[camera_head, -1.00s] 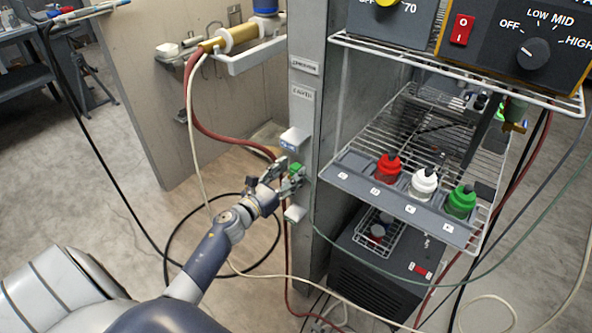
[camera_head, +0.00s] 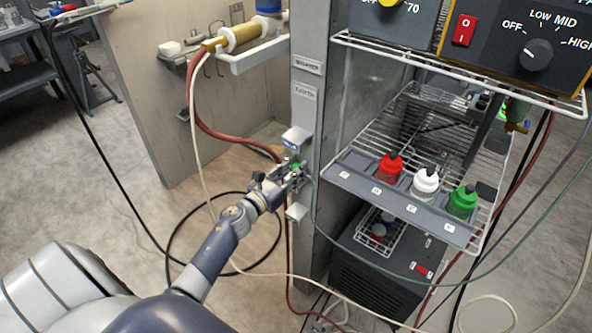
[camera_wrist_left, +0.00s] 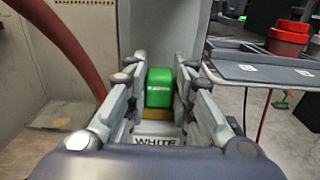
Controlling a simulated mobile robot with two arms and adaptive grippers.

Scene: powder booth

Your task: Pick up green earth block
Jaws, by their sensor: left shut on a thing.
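The green earth block (camera_wrist_left: 159,87) sits between the fingers of my left gripper (camera_wrist_left: 160,100) in the left wrist view. The fingers are shut on its two sides. In the head view my left gripper (camera_head: 292,178) is at the grey post (camera_head: 309,140), between two small light brackets, and its fingers hide most of the block (camera_head: 296,167). A label reading WHITE (camera_wrist_left: 156,141) shows below the block in the wrist view. I cannot tell whether the block still touches the post. My right gripper is not in view.
A wire shelf right of the post holds a tray with red (camera_head: 389,167), white (camera_head: 424,183) and green (camera_head: 462,202) bottles. A red hose (camera_head: 215,138) and several cables hang around my left arm. A dark unit (camera_head: 385,265) stands below the shelf.

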